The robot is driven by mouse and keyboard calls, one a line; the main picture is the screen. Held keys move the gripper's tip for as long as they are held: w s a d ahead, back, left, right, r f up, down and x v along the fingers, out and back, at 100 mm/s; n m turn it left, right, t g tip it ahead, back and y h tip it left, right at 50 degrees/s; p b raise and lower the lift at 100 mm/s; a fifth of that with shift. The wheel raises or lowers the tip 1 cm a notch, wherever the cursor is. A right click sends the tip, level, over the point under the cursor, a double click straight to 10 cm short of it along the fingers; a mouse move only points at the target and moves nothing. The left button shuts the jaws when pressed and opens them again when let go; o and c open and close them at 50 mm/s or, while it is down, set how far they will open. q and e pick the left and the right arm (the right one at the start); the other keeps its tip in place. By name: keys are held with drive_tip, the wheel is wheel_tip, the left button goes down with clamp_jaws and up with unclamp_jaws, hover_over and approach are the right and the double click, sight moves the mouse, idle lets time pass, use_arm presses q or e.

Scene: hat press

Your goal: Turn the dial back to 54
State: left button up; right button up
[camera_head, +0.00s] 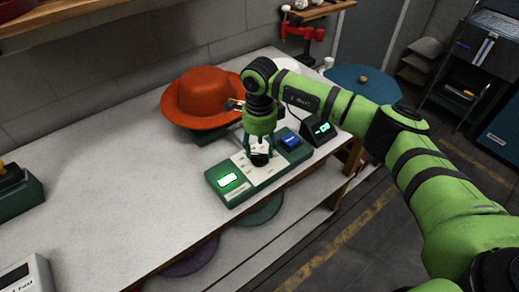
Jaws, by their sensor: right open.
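A green control box (222,191) with a pale top panel lies on the white table, near its front edge. A lit green display (228,180) is at its left end and a blue button (290,141) at its right end. A black dial (259,159) shows in the middle of the panel. My right gripper (260,152) points down right over the dial, its open fingers on either side of it; whether they touch it I cannot tell. The display's number is too small to read. My left gripper is not in view.
An orange hat (200,95) sits behind the control box. A small black device (317,127) with green digits stands to its right. A white box (28,278) and a dark green block (17,192) are at the left. The table's left middle is clear.

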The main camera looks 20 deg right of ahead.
sight(260, 156)
drive_tip(key=shift+f+p, duration=0.3)
drive_tip(key=shift+f, duration=1.2)
clamp_jaws()
drive_tip(key=shift+f+n+b, duration=0.1)
drive_tip(key=shift+n+b, duration=0.3)
drive_tip(key=shift+b, duration=0.2)
drive_tip(key=n+b, duration=0.6)
drive_tip(key=b, duration=0.2)
drive_tip(key=shift+d+f, duration=0.1)
drive_tip(key=shift+f, duration=0.05)
drive_tip(key=n+b, duration=0.2)
drive_tip(key=n, duration=0.1)
drive_tip(key=shift+d+n, duration=0.1)
drive_tip(key=shift+n, duration=0.2)
drive_tip(key=shift+r+n+b, duration=0.25)
drive_tip(key=shift+n+b, duration=0.5)
drive_tip(key=shift+n, duration=0.25)
